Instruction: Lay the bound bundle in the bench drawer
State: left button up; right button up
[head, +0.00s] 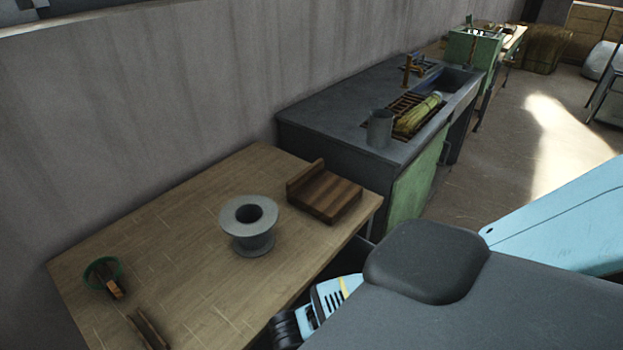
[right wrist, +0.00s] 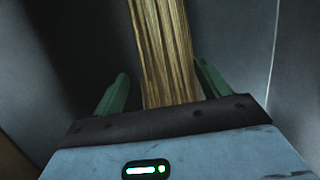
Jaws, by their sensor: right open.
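In the right wrist view a bundle of straw-coloured stalks (right wrist: 163,35) lies between the green fingers of my right gripper (right wrist: 161,73). The fingers are open, with a gap on each side of the stalks. The far end of the bundle runs out of the top of the picture, and no binding shows on the visible part. Dark grey surfaces (right wrist: 65,55) surround it; I cannot tell for certain that they are the drawer's inside. In the head view the bench (head: 165,225) shows its top, but my body hides its front and this bundle. My left gripper is not in view.
On the bench stand a grey spool (head: 249,240), a brown wooden block (head: 325,194) and a green ring with a wooden piece (head: 103,277). Beyond is a grey sink unit (head: 320,115) with a grey cup (head: 380,128) and another yellowish bundle (head: 415,115).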

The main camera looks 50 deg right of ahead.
jog(key=v, duration=0.4)
jog(key=shift+w+r+p, duration=0.15)
jog(key=shift+r+p, duration=0.1)
jog(key=shift+p, duration=0.05)
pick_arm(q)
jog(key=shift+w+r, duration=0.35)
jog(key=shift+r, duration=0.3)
pick_arm(e)
jog(key=shift+v, duration=0.75)
